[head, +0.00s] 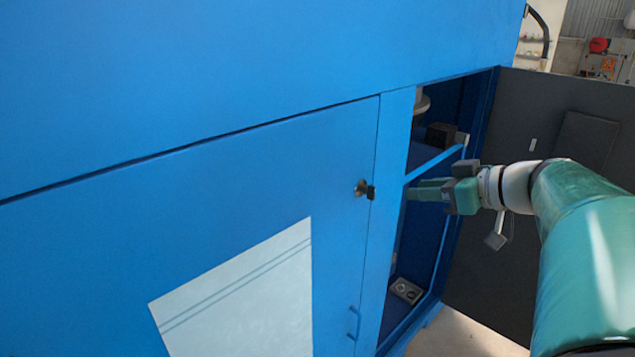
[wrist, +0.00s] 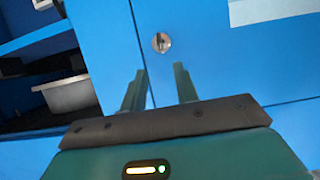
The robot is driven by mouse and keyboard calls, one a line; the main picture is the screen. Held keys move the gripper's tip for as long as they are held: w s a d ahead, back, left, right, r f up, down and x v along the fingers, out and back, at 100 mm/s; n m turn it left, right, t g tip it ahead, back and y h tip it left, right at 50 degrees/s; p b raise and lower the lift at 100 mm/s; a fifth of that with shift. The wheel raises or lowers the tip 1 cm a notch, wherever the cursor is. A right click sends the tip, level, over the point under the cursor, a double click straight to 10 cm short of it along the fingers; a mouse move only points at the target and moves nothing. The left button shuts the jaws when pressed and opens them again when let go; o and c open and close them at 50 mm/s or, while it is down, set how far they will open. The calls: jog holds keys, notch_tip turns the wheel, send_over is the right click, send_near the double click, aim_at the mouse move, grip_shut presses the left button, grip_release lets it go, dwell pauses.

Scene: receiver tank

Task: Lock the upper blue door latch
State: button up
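The upper latch (head: 365,189) is a small round metal lock with a dark key or knob, near the right edge of the closed blue door (head: 230,210). In the wrist view the latch (wrist: 161,42) lies just beyond the fingertips, between their lines, and its slot or tab looks roughly upright. My gripper (head: 412,190) is to the right of the latch in the head view, with its green fingers pointing left toward it. In the wrist view my gripper (wrist: 160,70) is open and empty, its two fingers apart. It does not appear to touch the latch.
An open compartment (head: 445,215) with shelves and a blue crossbar lies right of the door, beside my gripper. A dark open door (head: 530,240) stands farther right. A blue handle (head: 354,322) sits low on the blue door, near a pale panel (head: 250,300).

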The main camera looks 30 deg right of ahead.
aim_at(375, 191)
jog(key=x, duration=1.1)
jog(key=shift+w+a+f, duration=0.15)
jog(key=shift+w, duration=0.1)
jog(key=shift+s, duration=0.1)
grip_shut()
